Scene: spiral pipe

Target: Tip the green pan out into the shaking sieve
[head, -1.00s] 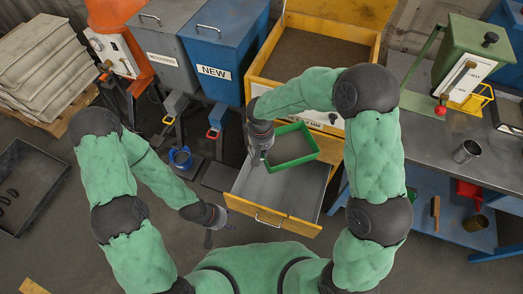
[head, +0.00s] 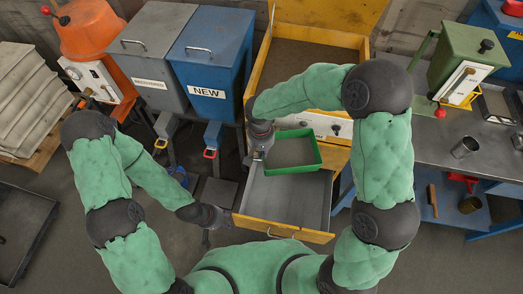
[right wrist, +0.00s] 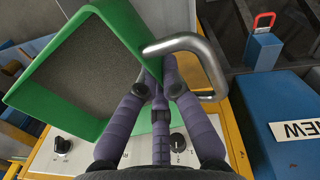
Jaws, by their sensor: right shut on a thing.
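The green pan (head: 293,169) is a rectangular tray with grey-brown grainy material in it. It is held above the open drawer, in front of the shaking sieve (head: 262,72), a yellow box with its lid up and a brown bed inside. My right gripper (head: 258,155) is at the pan's left side. In the right wrist view its fingers (right wrist: 160,85) are shut on the pan's metal handle (right wrist: 208,62), and the pan (right wrist: 75,110) fills the upper left. My left gripper (head: 207,236) hangs low at the left of the drawer, apart from everything; its jaws are too small to read.
The yellow-fronted drawer (head: 285,229) stands open below the pan and looks empty. Blue NEW (head: 208,70) and grey (head: 150,60) bins stand left of the sieve. A steel bench (head: 440,180) with a green machine and metal cup (head: 464,147) is at right.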

